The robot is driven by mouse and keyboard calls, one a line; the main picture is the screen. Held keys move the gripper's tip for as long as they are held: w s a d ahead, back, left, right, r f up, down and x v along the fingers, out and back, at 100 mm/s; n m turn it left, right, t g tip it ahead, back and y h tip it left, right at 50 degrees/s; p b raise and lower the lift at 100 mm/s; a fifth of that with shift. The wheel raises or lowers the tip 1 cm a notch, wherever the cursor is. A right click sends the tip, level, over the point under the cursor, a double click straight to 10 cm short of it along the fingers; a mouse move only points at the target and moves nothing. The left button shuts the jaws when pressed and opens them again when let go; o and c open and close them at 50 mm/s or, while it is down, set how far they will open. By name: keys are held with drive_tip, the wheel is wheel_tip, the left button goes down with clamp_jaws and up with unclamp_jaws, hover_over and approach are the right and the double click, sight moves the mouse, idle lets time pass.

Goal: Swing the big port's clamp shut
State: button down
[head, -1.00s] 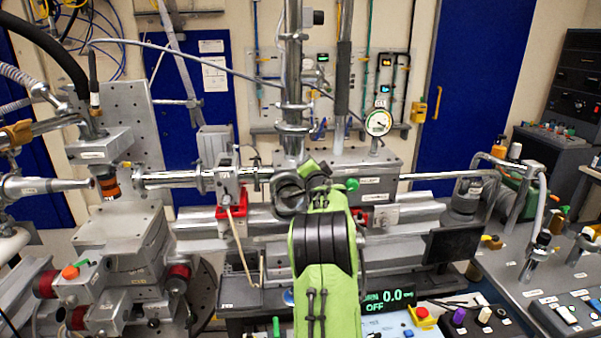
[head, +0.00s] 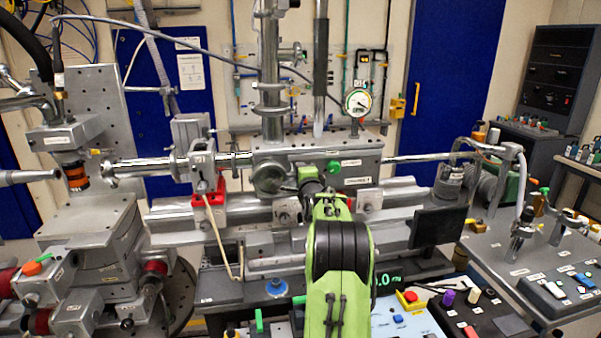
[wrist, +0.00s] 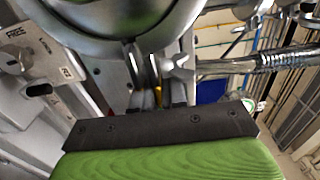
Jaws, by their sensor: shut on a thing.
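The big port (head: 268,178) is a round metal flange low on the long chamber body, just left of my gripper in the head view. In the wrist view its curved metal rim (wrist: 135,22) fills the top. My gripper (wrist: 147,72) is at the lower edge of that rim, its narrow fingers close together. It appears shut on a small metal part of the clamp (wrist: 178,64), beside the rim. The fingertips and the clamp's far side are mostly hidden. In the head view my green arm hides the jaws, so I cannot tell how far the clamp is open.
A green knob (head: 334,167) and a pressure gauge (head: 358,101) sit right of the port. A red-based valve (head: 207,198) stands left. A dark screen (head: 436,227) is at right front.

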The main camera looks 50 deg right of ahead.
drive_tip(key=shift+f, duration=0.5)
drive_tip(key=c, duration=1.3)
unclamp_jaws()
drive_tip(key=shift+o, duration=0.2)
drive_tip(key=shift+w+r, duration=0.1)
drive_tip(key=b+v, duration=0.2)
drive_tip(key=v, duration=1.3)
drive_tip(key=shift+s+a+b, duration=0.2)
drive_tip(key=shift+s+b, duration=0.1)
drive_tip(key=shift+b, duration=0.1)
